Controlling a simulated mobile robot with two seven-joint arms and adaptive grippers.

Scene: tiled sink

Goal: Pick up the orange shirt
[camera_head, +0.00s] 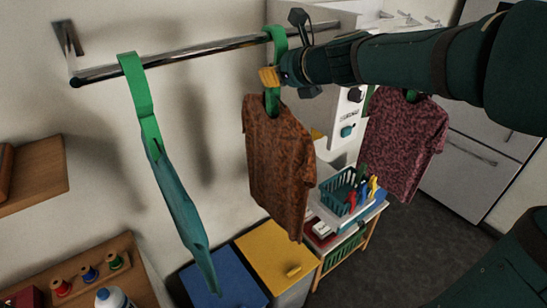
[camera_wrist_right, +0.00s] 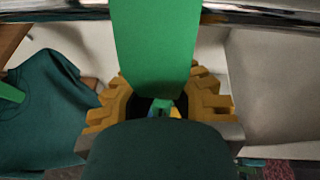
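The orange-brown patterned shirt (camera_head: 275,155) hangs from the rail on a green hanger (camera_head: 277,42). My right gripper (camera_head: 270,78) is at the hanger's neck just above the shirt's collar. In the right wrist view, its yellow fingers (camera_wrist_right: 162,100) stand apart on both sides of the green hanger (camera_wrist_right: 155,45). A gap shows between them, and whether they touch the hanger is unclear. The shirt itself cannot be made out in the right wrist view. My left gripper is not in view.
The metal rail (camera_head: 190,56) runs along the wall. A teal garment (camera_head: 182,210) hangs left on another green hanger, a maroon patterned shirt (camera_head: 402,140) to the right. Below stand blue (camera_head: 222,280) and yellow (camera_head: 275,255) lidded bins and a teal basket (camera_head: 337,193).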

